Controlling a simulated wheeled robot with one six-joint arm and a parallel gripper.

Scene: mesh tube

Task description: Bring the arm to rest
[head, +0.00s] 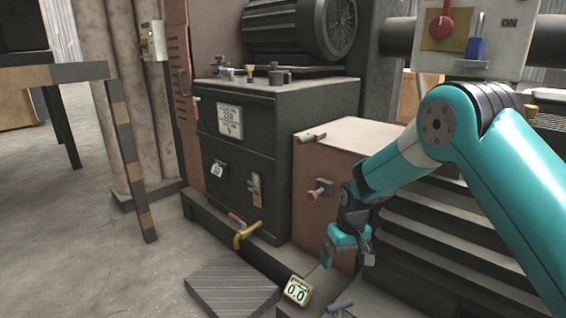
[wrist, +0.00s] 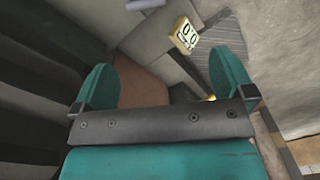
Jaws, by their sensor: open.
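My teal arm reaches in from the right in the head view and bends down at its elbow. My gripper (head: 350,258) hangs low in front of the brown cabinet (head: 345,150), pointing downward, with nothing seen in it. In the wrist view my gripper (wrist: 168,85) shows two teal fingers spread wide apart with an empty gap between them. The brown cabinet's side lies beyond the fingers. I cannot tell the exact clearance between my gripper and the cabinet or the floor.
A dark machine cabinet (head: 290,160) carries a large motor (head: 300,30). A yellow handle (head: 247,234) sticks out low at its front. A small display (head: 297,290) reading 0.0 stands by a ridged plate (head: 232,287). Floor at left is open.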

